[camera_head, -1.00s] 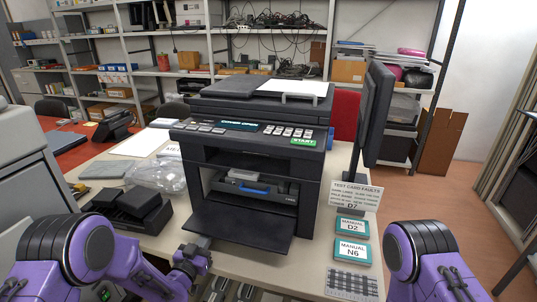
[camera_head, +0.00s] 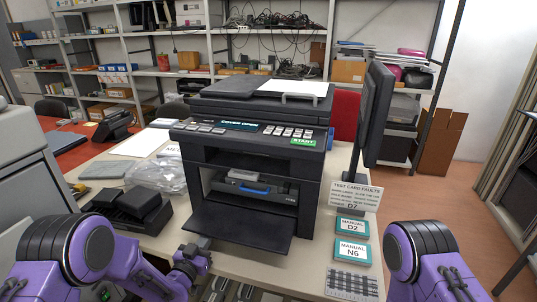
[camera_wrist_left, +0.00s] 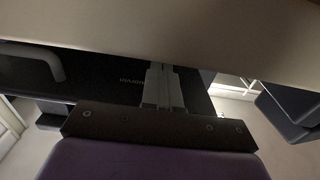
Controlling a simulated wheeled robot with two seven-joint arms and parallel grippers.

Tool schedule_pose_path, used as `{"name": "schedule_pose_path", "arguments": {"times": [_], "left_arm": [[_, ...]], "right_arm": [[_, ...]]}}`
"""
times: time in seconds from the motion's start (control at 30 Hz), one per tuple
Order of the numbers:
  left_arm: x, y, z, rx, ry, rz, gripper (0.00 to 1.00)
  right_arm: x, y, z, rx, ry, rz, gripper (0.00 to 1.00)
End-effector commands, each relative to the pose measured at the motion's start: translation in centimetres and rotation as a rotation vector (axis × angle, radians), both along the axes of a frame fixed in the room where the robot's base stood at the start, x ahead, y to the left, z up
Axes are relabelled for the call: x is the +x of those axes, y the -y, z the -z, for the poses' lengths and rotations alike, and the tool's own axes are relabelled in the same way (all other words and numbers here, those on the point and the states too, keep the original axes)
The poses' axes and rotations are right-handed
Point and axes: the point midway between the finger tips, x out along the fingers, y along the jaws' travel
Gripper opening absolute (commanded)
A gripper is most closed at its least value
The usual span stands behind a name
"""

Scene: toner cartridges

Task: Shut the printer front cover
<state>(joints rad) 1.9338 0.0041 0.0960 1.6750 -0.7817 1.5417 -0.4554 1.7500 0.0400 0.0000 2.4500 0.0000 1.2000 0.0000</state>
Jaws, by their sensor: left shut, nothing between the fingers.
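The black printer (camera_head: 262,150) stands on the table, and its display reads "COVER OPEN". Its front cover (camera_head: 238,228) is open, folded down and out toward me like a shelf. Above the cover, the open bay shows a grey unit with a blue handle (camera_head: 254,189). My left gripper (camera_head: 201,244) is low at the cover's front left corner; whether it touches the cover cannot be told. Its fingers also show in the left wrist view (camera_wrist_left: 163,88), shut and empty, in front of a dark panel. Of my right arm only purple links show; its gripper is out of view.
Black trays (camera_head: 130,208) and a clear plastic bag (camera_head: 157,175) lie left of the printer. A monitor (camera_head: 375,115), a fault sign (camera_head: 356,195), manuals D2 (camera_head: 352,228) and N6 (camera_head: 352,251) and a keyboard (camera_head: 351,283) are to the right.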

Motion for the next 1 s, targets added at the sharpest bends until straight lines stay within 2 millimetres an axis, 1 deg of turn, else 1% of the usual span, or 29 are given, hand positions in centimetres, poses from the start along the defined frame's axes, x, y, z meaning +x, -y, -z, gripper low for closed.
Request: {"name": "schedule_pose_path", "arguments": {"times": [0.47, 0.97, 1.0], "left_arm": [[0.0, 0.0, -0.1, 0.000, 0.000, 0.000, 0.00], [0.0, 0.0, -2.0, 0.000, 0.000, 0.000, 0.00], [0.0, 0.0, -1.9, 0.000, 0.000, 0.000, 0.00]], "right_arm": [[0.0, 0.0, -0.1, 0.000, 0.000, 0.000, 0.43], [0.0, 0.0, -1.5, 0.000, 0.000, 0.000, 0.43], [0.0, 0.0, -1.4, 0.000, 0.000, 0.000, 0.43]]}}
